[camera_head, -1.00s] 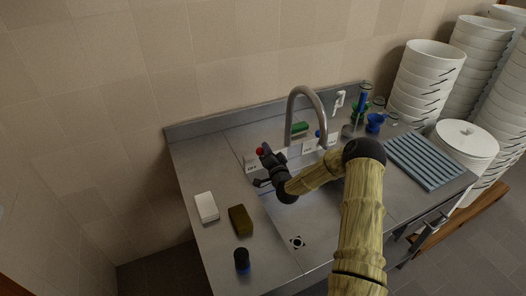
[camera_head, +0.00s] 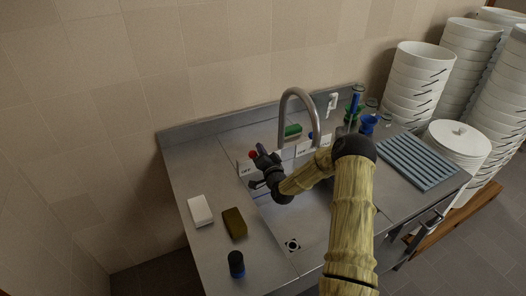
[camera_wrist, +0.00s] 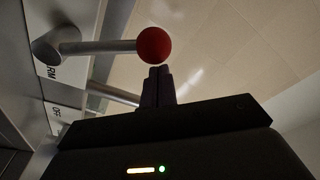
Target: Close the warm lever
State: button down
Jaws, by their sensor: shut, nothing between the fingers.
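The warm lever is a grey rod (camera_wrist: 100,47) with a red ball knob (camera_wrist: 153,45), standing out from a round base (camera_wrist: 46,46) beside a plate whose visible letters end in "RM". In the head view the red knob (camera_head: 252,154) shows at the back left of the sink. My gripper (camera_wrist: 158,73) is shut and empty. Its fingertips are just below the red ball in the wrist view; whether they touch it I cannot tell. In the head view my gripper (camera_head: 262,149) is right beside the knob.
A second rod (camera_wrist: 112,94) runs behind my fingers, near a plate reading "OFF". A curved tap (camera_head: 296,95) rises right of my gripper. A white block (camera_head: 200,211), a brown sponge (camera_head: 234,223) and a dark jar (camera_head: 236,264) stand on the left counter.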

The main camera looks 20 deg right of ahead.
jog(key=s+d+r+b, duration=0.1)
jog(key=s+b, duration=0.3)
jog(key=s, duration=0.5)
jog(key=shift+s+d, duration=0.15)
jog(key=shift+d, duration=0.6)
jog(key=s+a+f+n+g+y, duration=0.1)
jog(key=s+a+f+n+g, duration=0.1)
jog(key=s+a+n+g, duration=0.5)
jog(key=s+a+r+g, duration=0.1)
jog(key=s+g, duration=0.2)
jog(key=s, duration=0.4)
jog(key=s+a+r+n+g+h, duration=0.1)
jog(key=s+r+g, duration=0.1)
jog(key=s, duration=0.5)
jog(key=s+a+r+g+h, duration=0.1)
jog(key=s+g, duration=0.3)
jog(key=s, duration=0.4)
jog(key=shift+a+r+n, duration=0.3)
jog(key=shift+r+n, duration=0.1)
jog(key=shift+r, duration=0.35)
